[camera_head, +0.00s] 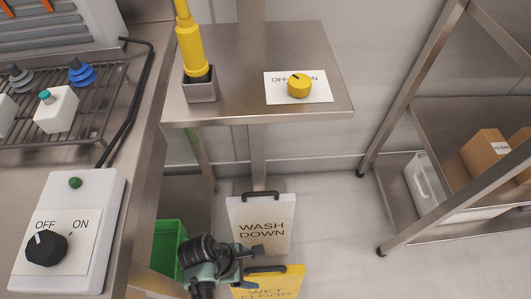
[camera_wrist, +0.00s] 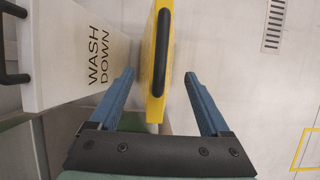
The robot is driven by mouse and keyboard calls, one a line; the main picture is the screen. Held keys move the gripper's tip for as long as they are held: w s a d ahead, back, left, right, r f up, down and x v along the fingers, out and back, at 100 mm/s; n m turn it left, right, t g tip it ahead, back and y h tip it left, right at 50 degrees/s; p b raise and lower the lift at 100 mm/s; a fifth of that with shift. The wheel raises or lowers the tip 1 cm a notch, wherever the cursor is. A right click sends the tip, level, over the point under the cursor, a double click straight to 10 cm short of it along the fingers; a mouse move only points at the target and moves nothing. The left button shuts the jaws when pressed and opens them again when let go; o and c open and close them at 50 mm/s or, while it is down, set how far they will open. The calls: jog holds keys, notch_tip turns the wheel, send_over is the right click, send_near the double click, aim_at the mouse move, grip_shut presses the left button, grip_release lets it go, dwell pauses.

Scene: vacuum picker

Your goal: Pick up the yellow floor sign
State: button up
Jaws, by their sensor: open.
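The yellow floor sign (camera_head: 284,281) stands at the bottom of the head view with a black handle on its top edge. Its lower part is cut off by the frame. In the wrist view the yellow sign (camera_wrist: 150,70) is seen edge-on from above, with its black handle facing the camera. My gripper (camera_head: 255,262) is at the sign's upper left in the head view. In the wrist view my gripper (camera_wrist: 160,75) is open, with one blue finger on each side of the sign. Gaps show between both fingers and the sign, so it is not clamped.
A white WASH DOWN sign (camera_head: 262,228) stands close beside the yellow one. A green bin (camera_head: 167,247) is to the left under the steel counter. A steel shelf (camera_head: 255,60) is above and behind. A rack (camera_head: 425,100) with boxes stands right. Floor between is clear.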

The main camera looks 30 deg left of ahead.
aim_at(265, 281)
jog(key=b+x, duration=0.3)
jog(key=x, duration=0.5)
jog(key=shift+w+d, duration=0.15)
jog(key=shift+r, duration=0.15)
grip_shut()
dwell(1.1)
